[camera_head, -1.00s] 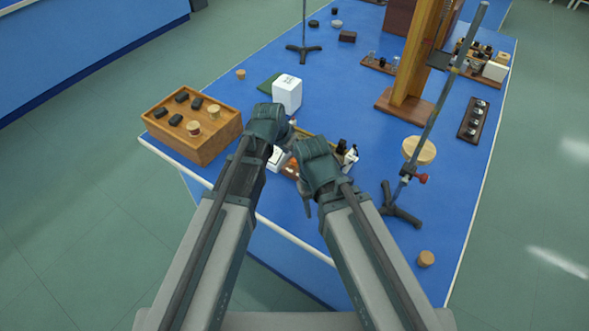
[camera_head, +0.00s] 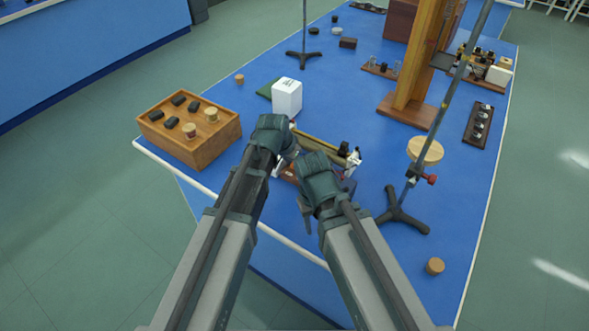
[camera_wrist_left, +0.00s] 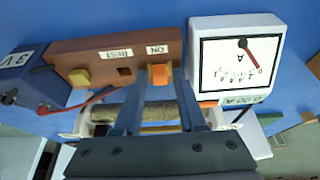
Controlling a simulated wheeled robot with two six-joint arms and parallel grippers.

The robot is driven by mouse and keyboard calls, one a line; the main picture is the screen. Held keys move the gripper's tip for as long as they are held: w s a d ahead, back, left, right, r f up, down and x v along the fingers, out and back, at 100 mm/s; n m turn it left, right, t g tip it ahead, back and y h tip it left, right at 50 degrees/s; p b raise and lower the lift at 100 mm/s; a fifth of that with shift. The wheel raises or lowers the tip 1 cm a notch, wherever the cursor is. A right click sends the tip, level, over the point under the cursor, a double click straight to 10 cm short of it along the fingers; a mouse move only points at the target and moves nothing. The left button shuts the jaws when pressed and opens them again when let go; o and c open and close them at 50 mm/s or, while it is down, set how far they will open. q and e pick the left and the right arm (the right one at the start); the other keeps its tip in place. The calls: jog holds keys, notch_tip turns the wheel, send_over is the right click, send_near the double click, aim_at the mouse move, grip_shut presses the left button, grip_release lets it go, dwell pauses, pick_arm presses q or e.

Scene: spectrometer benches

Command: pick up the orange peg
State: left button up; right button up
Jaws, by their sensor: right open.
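The orange peg (camera_wrist_left: 159,76) stands in the brown wooden block (camera_wrist_left: 100,60) below the label ON in the left wrist view. My left gripper (camera_wrist_left: 160,82) is open, with one fingertip on each side of the peg and seemingly a narrow gap to each. In the head view the orange peg is hidden by my arms. My right gripper (camera_head: 306,212) is open and empty, low beside the block at the table's near side.
A white meter (camera_wrist_left: 238,60) stands close right of the block, and a blue 3 V box (camera_wrist_left: 35,82) with a red wire stands left. In the head view, a wooden tray (camera_head: 205,155) is at left and a black-footed stand (camera_head: 400,215) at right.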

pick_arm(q)
jog(key=shift+c, duration=0.3)
grip_shut()
jog(key=shift+r, duration=0.15)
pick_arm(e)
jog(key=shift+r, duration=0.15)
